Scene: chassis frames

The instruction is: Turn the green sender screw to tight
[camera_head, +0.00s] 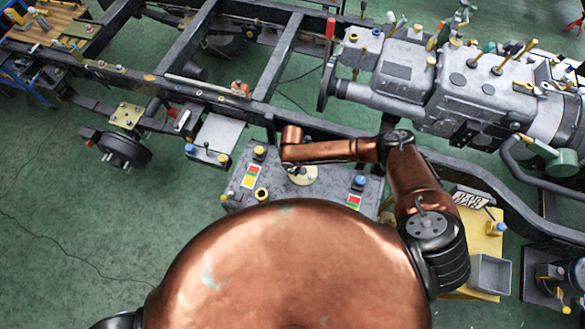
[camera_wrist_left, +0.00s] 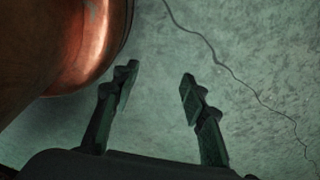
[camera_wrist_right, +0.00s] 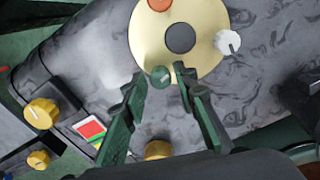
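The green sender screw (camera_wrist_right: 161,77) is a small round cap near the rim of a pale yellow disc (camera_wrist_right: 207,62), which also carries an orange knob (camera_wrist_right: 160,4) and a white knob (camera_wrist_right: 227,42). In the head view the disc (camera_head: 308,175) is partly covered by my right arm. My right gripper (camera_wrist_right: 160,80) has its fingertips on either side of the green screw, with a narrow gap visible on both sides; I cannot tell whether they touch it. My left gripper (camera_wrist_left: 160,80) is open and empty, above the green floor.
The grey panel (camera_head: 340,188) under the disc also bears yellow knobs (camera_wrist_right: 41,113) and a red-green label (camera_wrist_right: 90,128). A chassis frame (camera_head: 285,55) and grey gearbox (camera_head: 445,85) lie beyond. A yellow stand (camera_head: 480,245) is at right. The floor (camera_head: 60,225) at left is clear.

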